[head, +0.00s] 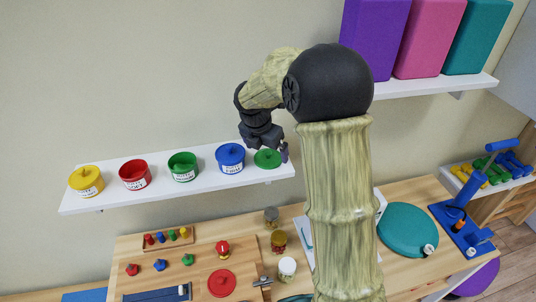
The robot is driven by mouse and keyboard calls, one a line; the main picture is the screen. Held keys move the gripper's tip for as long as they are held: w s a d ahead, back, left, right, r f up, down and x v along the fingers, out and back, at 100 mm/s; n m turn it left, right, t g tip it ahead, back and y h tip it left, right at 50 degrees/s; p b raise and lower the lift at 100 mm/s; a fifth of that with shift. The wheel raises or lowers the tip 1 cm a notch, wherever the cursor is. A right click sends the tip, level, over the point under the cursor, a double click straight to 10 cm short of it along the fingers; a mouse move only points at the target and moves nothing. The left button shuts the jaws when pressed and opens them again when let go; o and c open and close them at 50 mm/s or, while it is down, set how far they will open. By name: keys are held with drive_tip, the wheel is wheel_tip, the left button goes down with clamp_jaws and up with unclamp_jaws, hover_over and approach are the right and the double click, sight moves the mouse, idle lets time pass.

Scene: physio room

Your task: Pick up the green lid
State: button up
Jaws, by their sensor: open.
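The green lid (267,159) is a round disc with a small knob, lying on the white wall shelf (110,191) near its right end, just right of the blue pot. My gripper (270,145) is open, pointing down over the lid, with one dark finger showing beside the lid's right edge. The other finger is hard to make out, and I cannot tell whether either touches the lid. The green pot (183,174) stands on the same shelf without a lid.
The open red pot (135,182) and lidded yellow pot (87,187) are further left. Below, a wooden table holds a red lid (222,283), pegs and jars. Coloured blocks (428,38) stand on an upper shelf.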

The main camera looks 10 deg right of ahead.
sight(267, 153)
drive_tip(key=shift+x, duration=1.15)
drive_tip(key=c, duration=0.9)
wheel_tip(267, 153, up, 10)
drive_tip(key=shift+r+b, duration=0.1)
drive_tip(key=shift+b, duration=0.95)
